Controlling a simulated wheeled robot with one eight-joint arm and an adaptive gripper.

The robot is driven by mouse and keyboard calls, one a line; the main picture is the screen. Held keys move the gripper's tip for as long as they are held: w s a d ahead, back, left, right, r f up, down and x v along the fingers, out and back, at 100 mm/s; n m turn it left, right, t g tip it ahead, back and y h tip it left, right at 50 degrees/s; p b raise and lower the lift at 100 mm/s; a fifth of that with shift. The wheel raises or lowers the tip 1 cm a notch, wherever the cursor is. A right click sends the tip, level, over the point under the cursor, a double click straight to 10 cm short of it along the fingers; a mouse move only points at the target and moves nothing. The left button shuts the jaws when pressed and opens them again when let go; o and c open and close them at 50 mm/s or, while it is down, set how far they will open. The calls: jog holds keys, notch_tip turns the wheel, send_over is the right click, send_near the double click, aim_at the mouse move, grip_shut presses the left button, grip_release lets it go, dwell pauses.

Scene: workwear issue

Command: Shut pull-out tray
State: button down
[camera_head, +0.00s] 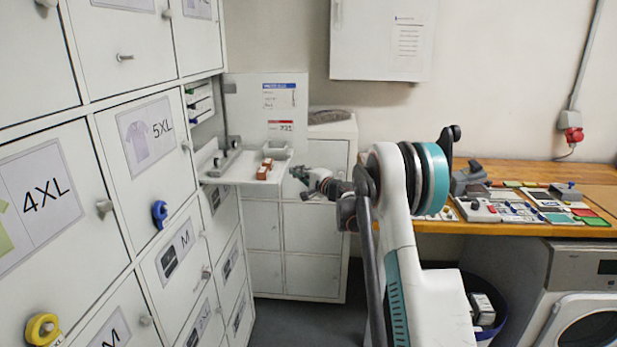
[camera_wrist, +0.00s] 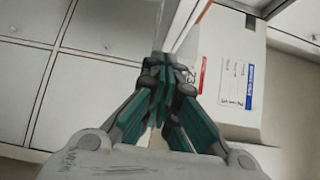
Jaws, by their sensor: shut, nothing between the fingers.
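The pull-out tray (camera_head: 242,171) is white and sticks out of an open compartment in the left locker wall. A pale strip beyond the fingertips there may be the tray's edge.
The compartment's open door (camera_head: 268,108), with blue and red labels, stands behind the tray and shows in the wrist view (camera_wrist: 228,80). A low white cabinet (camera_head: 300,245) is behind. A wooden worktop (camera_head: 475,228) with several items is at right.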

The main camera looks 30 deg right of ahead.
jog(key=shift+w+a, duration=0.2)
jog(key=shift+a, duration=0.05)
